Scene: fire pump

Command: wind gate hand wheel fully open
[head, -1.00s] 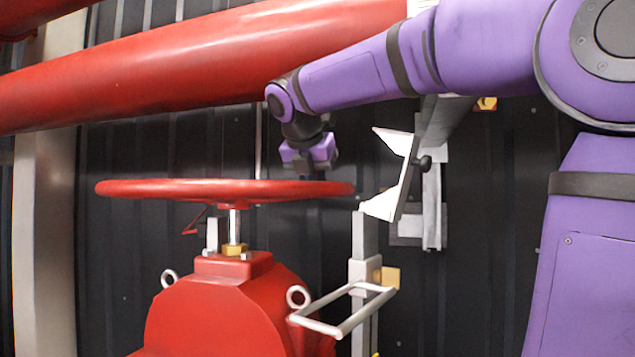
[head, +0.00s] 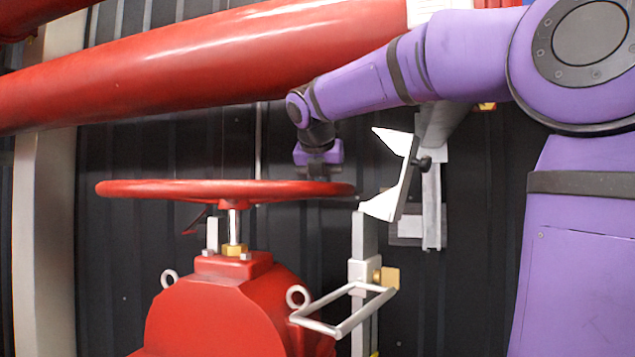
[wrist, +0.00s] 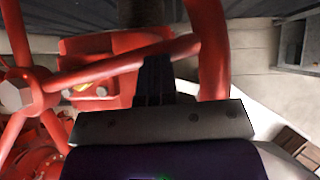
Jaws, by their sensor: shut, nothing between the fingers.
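The red gate hand wheel (head: 150,188) lies level on its upright stem (head: 235,226) above the red valve body (head: 220,310). My gripper (head: 318,176) points down at the wheel's far right rim in the head view; its fingertips are hidden behind the rim. In the wrist view the dark fingers of my gripper (wrist: 154,75) are together, with nothing seen between them. They reach down beside a red spoke and the rim (wrist: 207,60). The wheel's hub (wrist: 18,92) is at the left there. I cannot tell whether the fingers touch the wheel.
A large red pipe (head: 200,62) runs across above the wheel. A white angled bracket (head: 395,175) stands close to the right of the rim. A grey post with a looped handle (head: 345,310) stands below it. A dark ribbed wall (head: 110,290) is behind.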

